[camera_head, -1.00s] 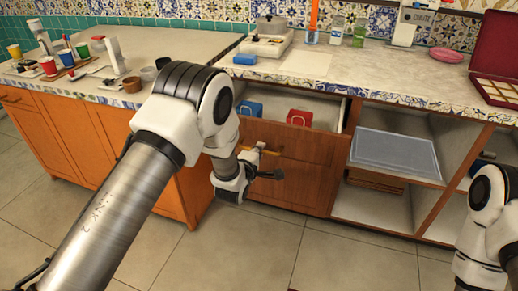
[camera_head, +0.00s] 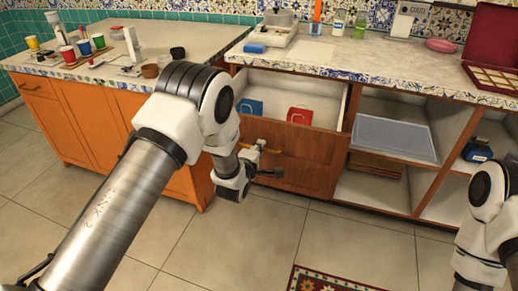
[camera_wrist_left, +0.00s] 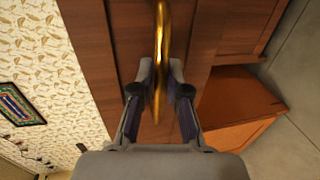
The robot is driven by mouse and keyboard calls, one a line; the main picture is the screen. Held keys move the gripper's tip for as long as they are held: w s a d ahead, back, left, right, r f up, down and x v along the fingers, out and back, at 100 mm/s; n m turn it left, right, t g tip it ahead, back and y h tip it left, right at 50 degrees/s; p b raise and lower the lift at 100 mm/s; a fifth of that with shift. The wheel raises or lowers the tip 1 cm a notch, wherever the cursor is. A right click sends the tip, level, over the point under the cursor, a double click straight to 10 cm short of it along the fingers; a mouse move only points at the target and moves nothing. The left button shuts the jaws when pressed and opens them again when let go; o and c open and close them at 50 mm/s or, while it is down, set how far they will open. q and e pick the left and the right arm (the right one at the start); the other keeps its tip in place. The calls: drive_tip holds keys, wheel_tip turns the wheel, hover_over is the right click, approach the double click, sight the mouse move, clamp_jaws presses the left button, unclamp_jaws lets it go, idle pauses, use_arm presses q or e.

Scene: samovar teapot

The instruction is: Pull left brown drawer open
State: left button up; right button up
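The brown drawer (camera_head: 310,146) is pulled out from under the counter, and its pale interior shows. A blue box (camera_head: 250,106) and a red box (camera_head: 299,115) sit inside it. My left gripper (camera_head: 262,146) is at the drawer front, partly hidden by my own arm. In the left wrist view, the fingers (camera_wrist_left: 161,80) stand on both sides of the gold handle (camera_wrist_left: 161,42), closed in on it. The dark wooden drawer front (camera_wrist_left: 120,45) lies behind the handle. My right arm shows at the right edge, its gripper out of view.
Open shelves (camera_head: 385,190) stand right of the drawer, one holding a grey-blue panel (camera_head: 393,138). An orange cabinet (camera_head: 90,125) stands at the left. A patterned rug (camera_head: 340,280) lies on the otherwise bare tiled floor in front.

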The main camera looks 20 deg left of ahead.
use_arm(q)
drive_tip(key=shift+o, duration=0.9)
drive_tip(key=v, duration=1.2)
